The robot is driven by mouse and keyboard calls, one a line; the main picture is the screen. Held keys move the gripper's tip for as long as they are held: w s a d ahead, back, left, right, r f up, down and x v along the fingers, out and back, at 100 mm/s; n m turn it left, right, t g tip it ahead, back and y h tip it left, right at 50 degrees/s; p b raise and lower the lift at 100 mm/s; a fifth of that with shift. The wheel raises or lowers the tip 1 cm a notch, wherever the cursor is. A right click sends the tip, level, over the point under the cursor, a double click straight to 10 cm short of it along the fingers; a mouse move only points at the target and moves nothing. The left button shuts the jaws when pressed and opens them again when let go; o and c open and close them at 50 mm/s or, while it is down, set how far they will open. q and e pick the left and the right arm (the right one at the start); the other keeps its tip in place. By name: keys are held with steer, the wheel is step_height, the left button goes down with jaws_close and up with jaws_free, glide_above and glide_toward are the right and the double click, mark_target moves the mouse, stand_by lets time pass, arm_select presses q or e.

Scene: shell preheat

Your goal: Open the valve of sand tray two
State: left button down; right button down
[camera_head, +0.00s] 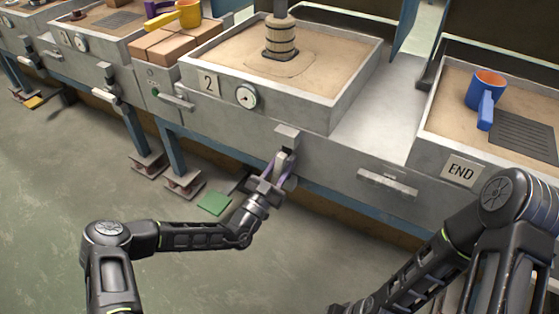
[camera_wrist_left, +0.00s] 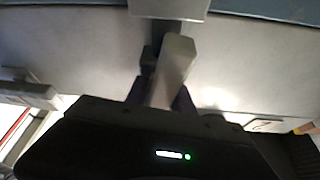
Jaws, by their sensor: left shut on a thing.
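Sand tray two (camera_head: 316,112) stands in the middle of the head view, with a number plate "2" (camera_head: 208,83) and a round gauge (camera_head: 246,96) on its front. Below the gauge, a grey valve block (camera_head: 288,134) sticks out of the front panel, with a short pale lever (camera_head: 284,158) hanging from it. My left gripper (camera_head: 273,172) is shut on this lever from the front. In the left wrist view the lever (camera_wrist_left: 176,62) stands between the dark fingers (camera_wrist_left: 160,98), leaning slightly, below the block (camera_wrist_left: 168,8). My right arm shows at the right; its gripper is out of view.
Tray two's sand holds a wooden, barrel-like piece (camera_head: 281,38). A blue mug (camera_head: 485,98) stands in the END tray (camera_head: 432,127) at right. A handle (camera_head: 388,182) juts from the panel right of my left gripper. A green pedal (camera_head: 214,203) lies low on the floor.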

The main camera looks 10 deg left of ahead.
mark_target(276, 175)
arm_select(q)
steer(key=shift+a+n+t+y, duration=0.1)
steer(key=shift+n+t+y, duration=0.2)
steer(key=shift+n+y, duration=0.8)
steer(key=shift+n, duration=0.5)
steer(key=c, duration=1.2)
jaws_free()
steer(key=shift+c, duration=0.2)
steer(key=p+v, duration=0.1)
steer(key=v, duration=0.6)
steer(key=shift+s+a+f, duration=0.15)
steer(key=shift+f, duration=0.05)
steer(key=shift+s, duration=0.15)
steer(key=shift+a+h, duration=0.1)
steer(key=shift+h, duration=0.3)
